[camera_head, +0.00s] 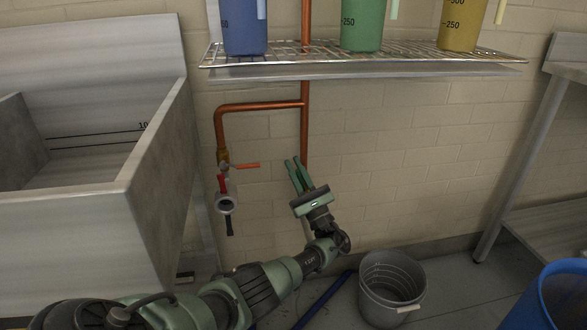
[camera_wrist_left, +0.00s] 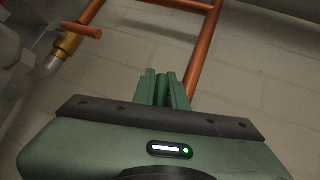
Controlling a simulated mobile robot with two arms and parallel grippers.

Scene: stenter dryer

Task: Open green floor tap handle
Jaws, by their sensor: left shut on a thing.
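My left gripper (camera_head: 293,163) is in front of the tiled wall, beside the lower part of the vertical copper pipe (camera_head: 305,130). Its two green fingers point up and stand close together. In the left wrist view, the fingers (camera_wrist_left: 164,76) are shut on a narrow darker green piece (camera_wrist_left: 162,92), which looks like the green tap handle. The fingers hide most of it, and I cannot make out the tap body. My right gripper is not in view.
A brass valve (camera_head: 223,157) with an orange lever (camera_head: 247,165) is on the wall at left, beside a sink (camera_head: 160,150). A wire shelf (camera_head: 300,52) with blue, green and yellow jugs hangs above. A grey bucket (camera_head: 391,290) and a blue bin (camera_head: 562,295) stand on the floor.

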